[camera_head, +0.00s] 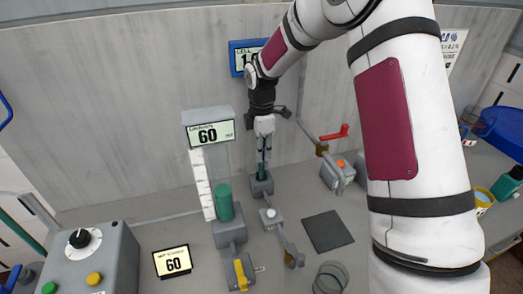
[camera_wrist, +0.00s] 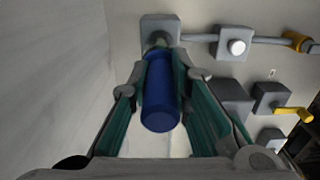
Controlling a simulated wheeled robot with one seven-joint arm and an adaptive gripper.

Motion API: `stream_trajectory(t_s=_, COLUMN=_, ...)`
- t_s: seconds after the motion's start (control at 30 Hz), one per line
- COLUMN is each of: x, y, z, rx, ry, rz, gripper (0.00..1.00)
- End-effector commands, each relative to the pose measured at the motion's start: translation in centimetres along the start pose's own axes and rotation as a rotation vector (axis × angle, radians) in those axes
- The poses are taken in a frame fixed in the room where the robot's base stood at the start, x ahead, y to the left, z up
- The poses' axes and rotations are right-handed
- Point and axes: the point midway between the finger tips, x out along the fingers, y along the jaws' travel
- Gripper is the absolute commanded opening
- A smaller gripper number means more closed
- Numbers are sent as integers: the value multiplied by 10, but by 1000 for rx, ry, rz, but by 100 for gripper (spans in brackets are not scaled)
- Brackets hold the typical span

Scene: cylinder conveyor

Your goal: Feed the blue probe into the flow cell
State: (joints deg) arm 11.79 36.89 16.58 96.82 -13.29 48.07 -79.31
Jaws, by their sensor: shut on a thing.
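The blue probe (camera_wrist: 161,98) is a short blue cylinder held between the fingers of my gripper (camera_wrist: 160,72). Its near end faces the wrist camera, and its far end points at a small grey block with a greenish round top (camera_wrist: 158,32), which looks like the flow cell. In the head view my gripper (camera_head: 263,168) points down, directly above that grey block (camera_head: 262,187) by the back wall. The fingers mostly hide the probe there. I cannot tell whether the probe's far end is inside the opening or just above it.
A clear column with green liquid (camera_head: 224,203) stands just left, under a display reading 60 (camera_head: 210,133). A white-button block (camera_head: 270,215) and pipe lie in front. A red-handled valve (camera_head: 336,133) is to the right. A dark square pad (camera_head: 328,231) lies on the bench.

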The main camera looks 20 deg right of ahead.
Motion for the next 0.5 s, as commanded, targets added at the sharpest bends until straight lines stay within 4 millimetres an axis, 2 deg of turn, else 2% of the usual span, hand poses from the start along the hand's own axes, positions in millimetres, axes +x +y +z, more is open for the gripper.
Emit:
stream_trajectory(t_s=0.4, x=2, y=0, z=0, rx=0, ry=0, rz=0, gripper=0)
stream_trajectory(t_s=0.43, x=2, y=0, z=0, rx=0, ry=0, rz=0, gripper=25)
stream_trajectory(t_s=0.5, x=2, y=0, z=0, rx=0, ry=0, rz=0, gripper=41)
